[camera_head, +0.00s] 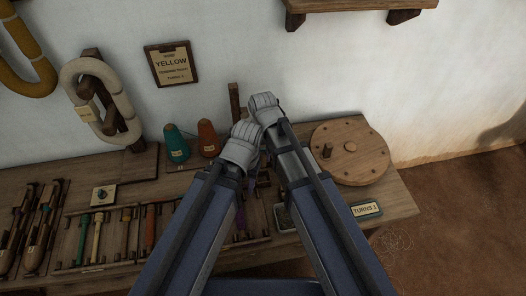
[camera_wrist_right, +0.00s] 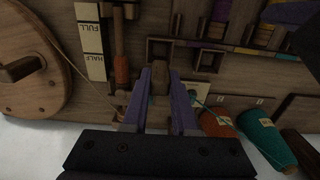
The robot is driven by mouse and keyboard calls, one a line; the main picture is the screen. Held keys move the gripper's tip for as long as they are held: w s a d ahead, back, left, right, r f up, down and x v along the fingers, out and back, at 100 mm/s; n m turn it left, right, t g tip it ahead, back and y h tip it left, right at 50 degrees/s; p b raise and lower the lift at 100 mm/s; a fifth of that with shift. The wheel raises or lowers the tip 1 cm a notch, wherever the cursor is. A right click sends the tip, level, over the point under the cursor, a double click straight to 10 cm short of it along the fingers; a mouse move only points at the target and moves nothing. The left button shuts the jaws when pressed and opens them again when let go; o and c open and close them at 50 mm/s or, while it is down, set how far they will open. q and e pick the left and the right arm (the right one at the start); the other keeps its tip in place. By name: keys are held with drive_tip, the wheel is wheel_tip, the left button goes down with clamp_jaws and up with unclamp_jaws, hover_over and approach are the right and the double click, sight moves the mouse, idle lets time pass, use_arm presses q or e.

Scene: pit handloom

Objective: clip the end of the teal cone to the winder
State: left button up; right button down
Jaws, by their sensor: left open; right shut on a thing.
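The teal cone (camera_head: 177,144) stands at the back of the bench, left of my grippers. In the right wrist view the teal cone (camera_wrist_right: 266,138) is at the lower right, with a thin teal thread (camera_wrist_right: 247,136) curving from it toward my jaws. My left gripper (camera_head: 242,146) is open, just below and beside the right one. The winder wheel (camera_head: 350,152) is at right; it also shows in the wrist view (camera_wrist_right: 30,65).
An orange-brown cone (camera_head: 208,139) stands beside the teal one. A reddish bobbin (camera_wrist_right: 121,68) and a FULL/HALF gauge (camera_wrist_right: 91,42) are near the wheel. A TURNS sign (camera_head: 366,209) is at the bench's right front. Shuttles and spools fill the left; a YELLOW sign (camera_head: 171,63) hangs behind.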

use_arm(q)
drive_tip(key=shift+f, duration=0.25)
use_arm(e)
drive_tip(key=shift+f, duration=0.25)
use_arm(q)
wheel_tip(320, 180, down, 8)
drive_tip(key=b, duration=0.8)
drive_tip(key=shift+f+b, duration=0.1)
drive_tip(key=shift+b, duration=0.2)
use_arm(e)
wheel_tip(320, 180, down, 8)
drive_tip(key=shift+f, duration=0.1)
drive_tip(key=shift+c, duration=1.5)
unclamp_jaws()
wheel_tip(320, 180, up, 8)
drive_tip(key=p, duration=0.8)
use_arm(q)
wheel_tip(320, 180, up, 8)
